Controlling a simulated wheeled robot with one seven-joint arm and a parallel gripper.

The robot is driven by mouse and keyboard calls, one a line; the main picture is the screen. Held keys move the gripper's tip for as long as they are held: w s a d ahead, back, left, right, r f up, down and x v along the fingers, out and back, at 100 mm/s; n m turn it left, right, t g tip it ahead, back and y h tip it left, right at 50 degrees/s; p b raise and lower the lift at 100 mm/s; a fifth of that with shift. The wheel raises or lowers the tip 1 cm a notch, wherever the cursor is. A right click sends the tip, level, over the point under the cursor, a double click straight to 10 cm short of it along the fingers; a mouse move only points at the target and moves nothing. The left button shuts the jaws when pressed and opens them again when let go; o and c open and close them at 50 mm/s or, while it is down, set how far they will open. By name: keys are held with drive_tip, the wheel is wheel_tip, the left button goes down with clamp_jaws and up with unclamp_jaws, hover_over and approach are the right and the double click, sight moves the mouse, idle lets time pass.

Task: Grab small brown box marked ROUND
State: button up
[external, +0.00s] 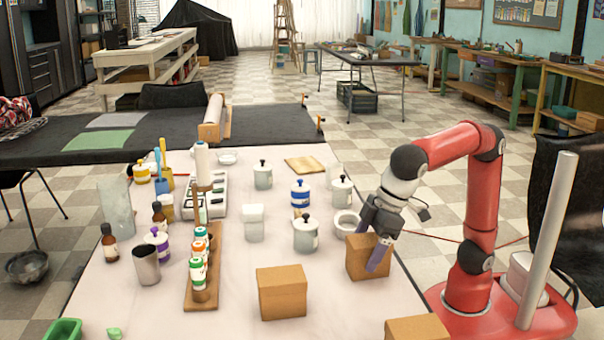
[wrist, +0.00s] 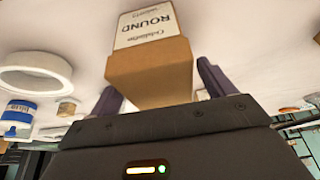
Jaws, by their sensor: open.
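The small brown box (wrist: 150,75) shows close up in the wrist view, with a white label reading ROUND on one face. It appears to be the box (external: 357,260) at the right side of the white table in the external view. My gripper (external: 371,242) points down at that box, with one purple finger in front of it. In the wrist view my gripper (wrist: 160,88) is open, with one finger on each side of the box. The label does not show in the external view. I cannot tell whether the fingers touch the box.
A second brown box (external: 282,292) stands left on the table, and a third (external: 418,329) is at the front edge. A white ring-shaped dish (external: 346,222) is just behind the labelled box. A lidded grey jar (external: 305,236) and a wooden bottle rack (external: 201,293) stand further left.

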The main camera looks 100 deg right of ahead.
drive_tip(key=shift+w+f, duration=0.1)
drive_tip(key=shift+f, duration=0.1)
drive_tip(key=c, duration=1.1)
drive_tip(key=shift+r, duration=0.1)
drive_tip(key=shift+c, duration=0.2)
